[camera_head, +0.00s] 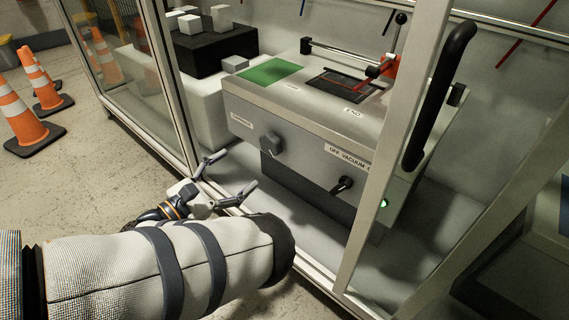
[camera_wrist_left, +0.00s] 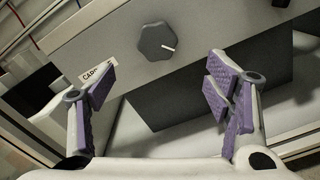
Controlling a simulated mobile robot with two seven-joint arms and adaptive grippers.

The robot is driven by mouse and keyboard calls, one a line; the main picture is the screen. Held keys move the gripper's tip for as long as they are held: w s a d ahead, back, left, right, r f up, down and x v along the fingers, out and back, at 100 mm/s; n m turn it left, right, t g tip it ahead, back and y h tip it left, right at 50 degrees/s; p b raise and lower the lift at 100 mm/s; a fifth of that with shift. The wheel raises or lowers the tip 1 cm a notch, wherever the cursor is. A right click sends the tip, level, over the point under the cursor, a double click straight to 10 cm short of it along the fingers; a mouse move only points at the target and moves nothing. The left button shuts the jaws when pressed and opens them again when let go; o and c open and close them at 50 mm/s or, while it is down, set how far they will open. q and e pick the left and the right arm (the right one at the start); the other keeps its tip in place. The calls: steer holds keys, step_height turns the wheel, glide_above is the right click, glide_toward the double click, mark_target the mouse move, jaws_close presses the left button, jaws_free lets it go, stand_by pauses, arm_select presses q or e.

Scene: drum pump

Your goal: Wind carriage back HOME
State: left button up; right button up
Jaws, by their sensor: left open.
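The carriage knob (camera_head: 271,143) is a dark faceted dial on the front of the grey machine, beside a label that partly reads "CARRIAGE". In the left wrist view the knob (camera_wrist_left: 157,42) has a white pointer mark aimed to the right and slightly down. My left gripper (camera_head: 228,175) is open and empty, in front of and below-left of the knob, not touching it. In the wrist view its purple-padded fingers (camera_wrist_left: 160,92) are spread wide, with the knob beyond them. The red carriage part (camera_head: 382,70) is on the machine top near the "END" label. My right gripper is not in view.
A vacuum switch (camera_head: 341,185) and a green light (camera_head: 383,203) are on the panel's right. A cabinet frame post (camera_head: 395,140) and an open door with a black handle (camera_head: 440,95) stand right of the opening. Cones (camera_head: 30,110) stand on the floor at left.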

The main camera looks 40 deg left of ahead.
mark_target(267, 147)
arm_select(q)
steer(key=w+b, duration=0.1)
steer(key=w, duration=0.2)
steer(key=w+b, duration=0.1)
steer(key=w, duration=0.3)
steer(key=w+b, duration=0.2)
steer(key=w, duration=0.1)
steer(key=shift+w+d, duration=0.3)
steer(key=shift+d, duration=0.05)
steer(key=shift+w, duration=0.55)
steer(key=c, duration=1.2)
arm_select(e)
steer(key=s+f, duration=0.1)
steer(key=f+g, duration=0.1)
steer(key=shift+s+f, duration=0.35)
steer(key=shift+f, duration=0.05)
